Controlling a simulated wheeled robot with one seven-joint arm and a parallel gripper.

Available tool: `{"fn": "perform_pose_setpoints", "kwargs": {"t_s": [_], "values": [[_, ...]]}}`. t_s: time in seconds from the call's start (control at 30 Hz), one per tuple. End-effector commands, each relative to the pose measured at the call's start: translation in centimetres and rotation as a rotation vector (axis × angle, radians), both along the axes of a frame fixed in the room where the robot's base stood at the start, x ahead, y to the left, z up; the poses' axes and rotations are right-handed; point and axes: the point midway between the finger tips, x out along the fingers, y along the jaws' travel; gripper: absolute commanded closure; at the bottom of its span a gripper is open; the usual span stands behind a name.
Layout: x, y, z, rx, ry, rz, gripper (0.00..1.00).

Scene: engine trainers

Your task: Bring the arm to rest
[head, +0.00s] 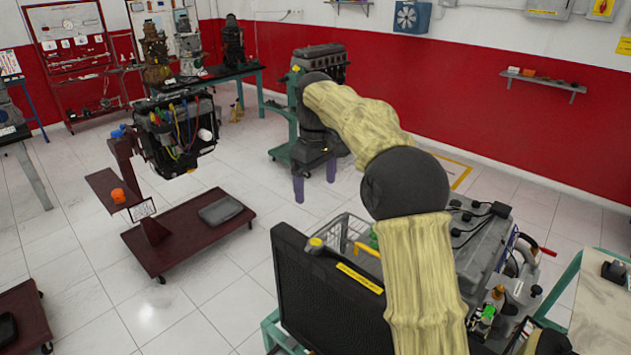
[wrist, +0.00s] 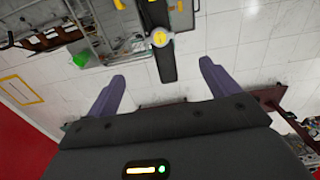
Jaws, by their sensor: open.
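My gripper (head: 315,188) hangs at the end of my arm, fingers pointing down, over the floor in the middle of the head view. Its two purple fingers stand apart with nothing between them. In the wrist view the fingers (wrist: 162,70) are also spread and empty, with white floor tiles beyond. My arm, in pale yellow covers with dark joints, rises from the lower right, bends at a dark elbow and reaches out to the upper left.
A black radiator (head: 325,300) with a yellow cap stands close left of my arm, and a grey engine (head: 482,240) is right of it. A hanging engine (head: 178,135) over a maroon stand (head: 190,235) is at left. Open floor (head: 260,200) lies between.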

Motion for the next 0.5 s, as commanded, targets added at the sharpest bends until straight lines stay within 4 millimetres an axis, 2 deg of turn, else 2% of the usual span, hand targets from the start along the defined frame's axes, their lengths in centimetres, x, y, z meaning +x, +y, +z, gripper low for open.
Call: {"fn": "perform_pose_setpoints", "kwargs": {"t_s": [0.13, 0.5], "values": [[-0.03, 0.01, 0.47, 0.0, 0.001, 0.001, 0.13], [-0.29, -0.15, 0.06, -0.001, -0.003, -0.011, 0.13]]}}
